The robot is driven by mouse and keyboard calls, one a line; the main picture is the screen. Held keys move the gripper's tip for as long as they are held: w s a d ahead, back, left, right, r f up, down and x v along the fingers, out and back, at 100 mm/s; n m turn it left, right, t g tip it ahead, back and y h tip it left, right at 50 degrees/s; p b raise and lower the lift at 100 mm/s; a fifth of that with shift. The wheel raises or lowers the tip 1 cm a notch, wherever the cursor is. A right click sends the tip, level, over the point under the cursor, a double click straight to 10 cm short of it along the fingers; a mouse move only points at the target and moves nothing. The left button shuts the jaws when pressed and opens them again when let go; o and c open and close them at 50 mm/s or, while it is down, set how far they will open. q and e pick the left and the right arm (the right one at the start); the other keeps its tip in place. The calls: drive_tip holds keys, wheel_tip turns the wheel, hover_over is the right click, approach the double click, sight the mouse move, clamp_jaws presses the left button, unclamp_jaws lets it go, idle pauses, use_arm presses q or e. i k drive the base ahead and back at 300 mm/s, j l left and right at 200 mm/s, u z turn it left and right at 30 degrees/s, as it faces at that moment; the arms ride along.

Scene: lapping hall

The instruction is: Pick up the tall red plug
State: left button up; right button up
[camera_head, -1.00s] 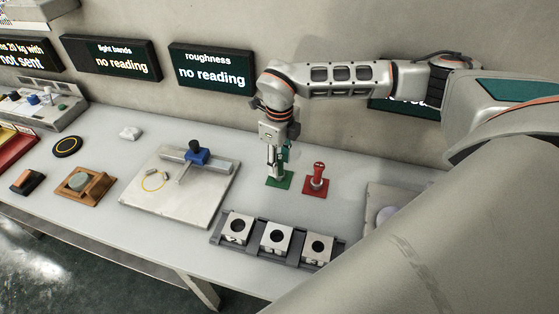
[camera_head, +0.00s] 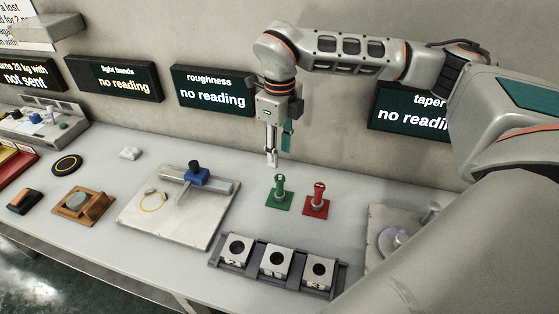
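The tall red plug (camera_head: 319,193) stands upright on a square red base (camera_head: 315,209) on the bench. A green plug (camera_head: 280,188) stands upright on a green base (camera_head: 279,203) just to its left. My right gripper (camera_head: 271,164) points down, raised above the bench, up and to the left of the red plug and close above the green plug in the picture. It touches neither plug, and no held object shows at its tips. Its fingers overlap from this side, so the gap between them is unclear. My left gripper is not in view.
A dark rack (camera_head: 224,265) with three holed grey blocks lies in front of the plugs. A pale plate (camera_head: 139,211) with a blue-topped device (camera_head: 197,178) is to the left. A grey plate (camera_head: 380,215) is at right, partly behind my arm. Display panels line the wall.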

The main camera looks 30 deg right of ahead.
sight(317, 203)
drive_tip(key=k+j, duration=0.8)
drive_tip(key=k, duration=0.05)
